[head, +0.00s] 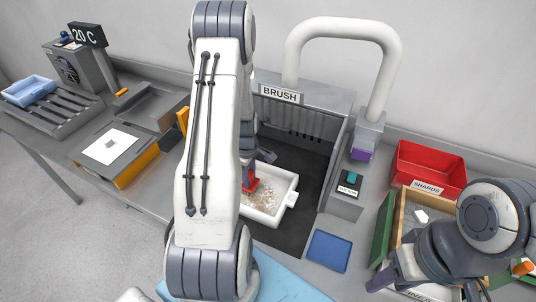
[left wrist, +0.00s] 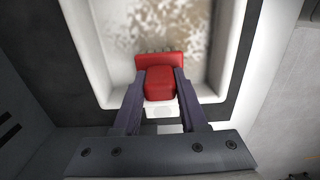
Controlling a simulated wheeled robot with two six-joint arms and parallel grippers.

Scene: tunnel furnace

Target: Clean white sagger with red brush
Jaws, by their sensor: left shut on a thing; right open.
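The white sagger (head: 284,187) is a shallow white tray on the dark floor of the brush booth, with brownish residue on its inner floor. It also shows in the left wrist view (left wrist: 236,50), with speckled brown dirt inside. The red brush (head: 250,187) is at the sagger's left part, partly hidden by my left arm. My left gripper (left wrist: 161,85) is shut on the red brush (left wrist: 160,62), whose head is over the sagger's near inner edge; I cannot tell if it touches. My right gripper (head: 400,280) is at the lower right, away from the sagger, by a wooden-sided box.
The booth has a BRUSH sign (head: 280,94) and a white pipe (head: 385,60) beside it. A blue mat (head: 328,250) lies to its right. A red SHARDS bin (head: 430,165) stands further right. A small box with a teal button (head: 350,180) stands at the booth's right edge.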

